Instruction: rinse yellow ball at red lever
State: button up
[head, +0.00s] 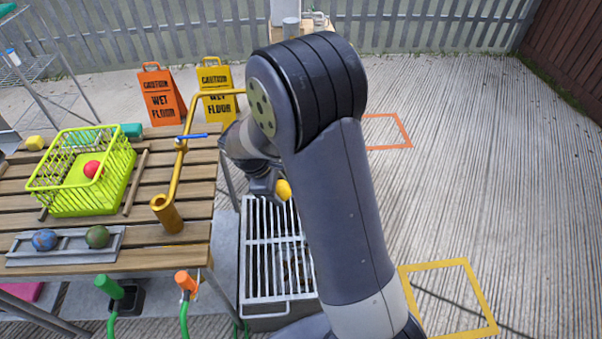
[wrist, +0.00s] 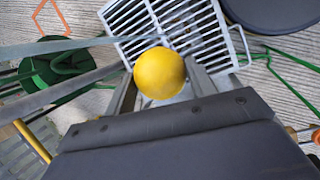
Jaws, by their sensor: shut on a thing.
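The yellow ball (head: 284,190) is held by my gripper (head: 268,186), over the metal drain grate (head: 266,299) to the right of the table. In the wrist view the yellow ball (wrist: 160,73) sits between the two fingers, with the grate (wrist: 207,28) beyond it. A brass pipe (head: 188,120) rises from the table, bends right and passes behind my arm. The lever (head: 191,136) on it looks blue. I see no red lever in either view; my arm hides part of the scene.
On the slatted table (head: 140,252) are a lime basket (head: 80,206) with a red ball (head: 92,169), and a grey tray (head: 68,256) with a blue ball and a green ball. Green (head: 108,287) and orange (head: 186,282) hose ends are at its front. Wet floor signs (head: 161,96) stand behind.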

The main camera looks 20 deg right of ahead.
jog(key=s+a+r+p, duration=0.2)
jog(key=a+r+p, duration=0.1)
jog(key=a+r, duration=0.1)
jog(key=shift+s+a, duration=0.2)
jog(key=shift+s, duration=0.1)
dwell(0.9)
